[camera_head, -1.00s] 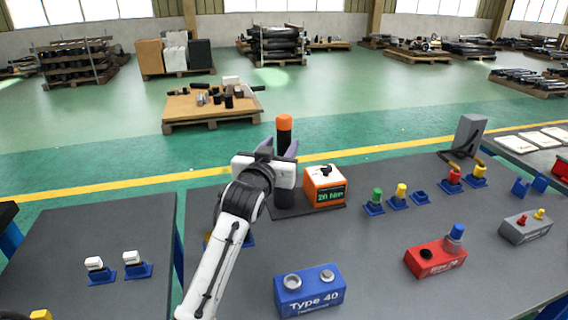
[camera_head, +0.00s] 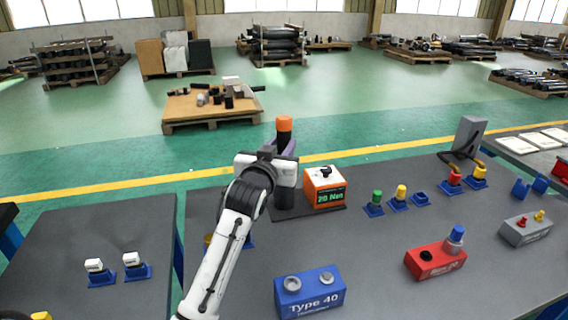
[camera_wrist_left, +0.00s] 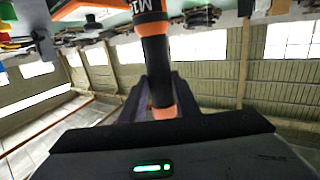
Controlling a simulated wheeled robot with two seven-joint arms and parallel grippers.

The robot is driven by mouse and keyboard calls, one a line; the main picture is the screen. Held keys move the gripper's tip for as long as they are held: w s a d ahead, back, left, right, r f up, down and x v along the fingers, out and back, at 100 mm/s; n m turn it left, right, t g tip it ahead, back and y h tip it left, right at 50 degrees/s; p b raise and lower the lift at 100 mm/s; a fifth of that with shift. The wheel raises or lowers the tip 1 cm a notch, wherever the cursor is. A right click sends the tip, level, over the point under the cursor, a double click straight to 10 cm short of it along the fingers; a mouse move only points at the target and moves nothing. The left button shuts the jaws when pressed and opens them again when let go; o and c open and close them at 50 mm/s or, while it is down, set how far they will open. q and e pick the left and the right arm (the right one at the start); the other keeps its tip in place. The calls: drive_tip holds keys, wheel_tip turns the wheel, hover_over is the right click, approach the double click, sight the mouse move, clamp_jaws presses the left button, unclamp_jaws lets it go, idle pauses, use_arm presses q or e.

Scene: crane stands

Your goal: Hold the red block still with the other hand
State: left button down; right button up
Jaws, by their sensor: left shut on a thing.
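The red block (camera_head: 436,260) lies on the grey bench at the right in the head view. It has a black round fitting (camera_head: 427,254) on its left and a silver post with a blue top (camera_head: 455,235) on its right. No gripper is near it. My left gripper (camera_head: 287,147) is shut on a black tool with an orange end (camera_head: 284,124). The tool stands upright beside an orange box. In the left wrist view the tool's black shaft (camera_wrist_left: 157,68) is between my left gripper's fingers (camera_wrist_left: 156,92). My right gripper is out of view.
The orange box (camera_head: 325,189) with a green display sits on a dark base (camera_head: 325,208). A blue Type 40 block (camera_head: 310,294) is in front. Blue holders with coloured parts (camera_head: 400,193) stand behind the red block, and a grey block (camera_head: 525,229) is to its right.

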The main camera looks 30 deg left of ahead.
sight(282, 121)
use_arm(q)
drive_tip(key=shift+r+p, duration=2.75)
drive_tip(key=shift+r, duration=0.45)
drive_tip(key=shift+r+p, duration=0.55)
drive_tip(key=shift+r, duration=2.15)
drive_tip(key=shift+f, duration=0.1)
